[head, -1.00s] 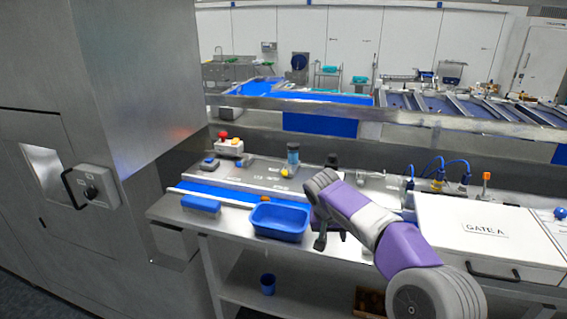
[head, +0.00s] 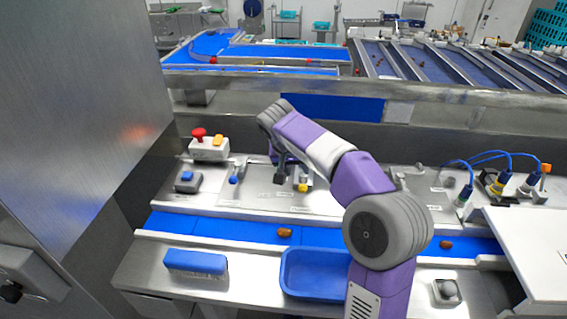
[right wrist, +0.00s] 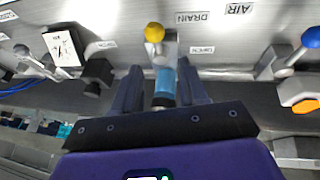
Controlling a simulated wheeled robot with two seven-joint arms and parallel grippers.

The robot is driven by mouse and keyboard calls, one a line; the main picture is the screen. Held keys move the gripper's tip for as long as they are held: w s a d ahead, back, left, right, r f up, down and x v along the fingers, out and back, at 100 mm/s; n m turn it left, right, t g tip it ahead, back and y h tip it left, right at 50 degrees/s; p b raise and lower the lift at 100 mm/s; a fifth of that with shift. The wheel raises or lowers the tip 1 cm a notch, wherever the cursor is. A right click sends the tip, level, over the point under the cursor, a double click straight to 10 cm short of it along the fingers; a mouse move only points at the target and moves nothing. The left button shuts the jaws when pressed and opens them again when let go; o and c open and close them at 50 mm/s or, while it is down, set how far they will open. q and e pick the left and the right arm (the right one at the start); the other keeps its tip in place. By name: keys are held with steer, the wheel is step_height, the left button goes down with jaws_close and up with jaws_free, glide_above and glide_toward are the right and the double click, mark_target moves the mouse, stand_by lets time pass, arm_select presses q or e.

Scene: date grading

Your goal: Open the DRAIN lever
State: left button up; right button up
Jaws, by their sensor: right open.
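A lever with a yellow ball knob (right wrist: 154,32) stands on the steel panel beside a DRAIN label (right wrist: 192,18). Its yellow knob (head: 303,187) also shows low beside my right gripper (head: 291,178) in the head view. My right gripper (right wrist: 159,68) is open; its fingers point at the panel just short of the yellow knob. A blue cylinder (right wrist: 164,86) shows between the fingers; I cannot tell whether they touch it. A blue-knobbed lever (right wrist: 311,37) is at the right edge, past an AIR label (right wrist: 238,8). My left gripper is not in view.
A box with a red button (head: 198,133) and a blue-topped switch (head: 187,178) are left of the levers. Blue-cabled plugs (head: 495,182) are to the right. In front are a blue belt (head: 215,226) with dates, a blue tub (head: 300,285) and a blue block (head: 196,262).

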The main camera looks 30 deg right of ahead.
mark_target(302, 182)
steer(key=x, duration=0.6)
steer(key=shift+s+d+f, duration=0.15)
steer(key=shift+s+f, duration=0.15)
steer(key=shift+f, duration=0.1)
steer(key=shift+w+d+f, duration=0.1)
steer(key=shift+w+f, duration=0.05)
steer(key=shift+f, duration=0.1)
jaws_close()
steer(key=shift+f, duration=0.1)
